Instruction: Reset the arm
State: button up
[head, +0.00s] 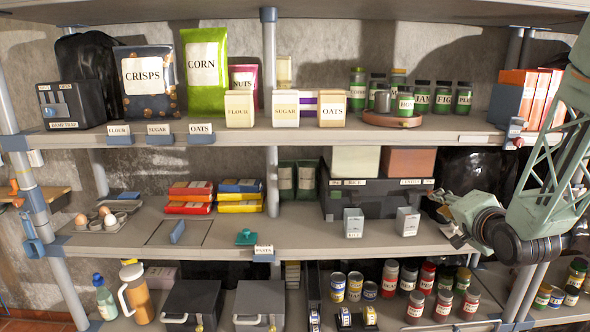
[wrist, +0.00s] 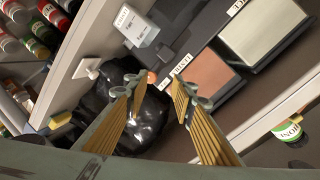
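My gripper (wrist: 154,92) shows in the wrist view with its two ribbed yellow fingers spread apart and nothing between them. In the head view my green arm comes in from the right and bends at a dark joint. My gripper (head: 450,222) is at the right end of the middle shelf there, partly hidden by the wrist. In the wrist view a black plastic bag (wrist: 140,121) lies beyond the fingertips.
The middle shelf (head: 330,245) holds two small grey boxes (head: 353,222), (head: 408,221) left of my gripper. A dark unit with a red-brown box (head: 409,162) stands behind. Jars (head: 391,277) crowd the lower shelf. The upper shelf (head: 330,130) is close above.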

jog(key=s+a+r+n+g+h, duration=0.1)
jog(key=s+a+r+n+g, duration=0.3)
jog(key=s, duration=0.5)
jog(key=s+a+r+n+g, duration=0.1)
jog(key=s+a+r, duration=0.2)
jog(key=s+a, duration=0.4)
jog(key=s+a+n+g, duration=0.2)
jog(key=s+a, duration=0.1)
jog(key=s, duration=0.9)
jog(key=s+a+n+g+y, duration=0.1)
jog(key=s+a, duration=0.3)
jog(key=s, duration=0.8)
jog(key=s+a+n+g, duration=0.3)
jog(key=s+a, duration=0.1)
jog(key=s, duration=0.8)
jog(key=shift+a+r+n+y, duration=0.25)
jog(key=shift+r+n+y, duration=0.05)
jog(key=shift+r+n, duration=0.1)
jog(key=shift+w, duration=0.1)
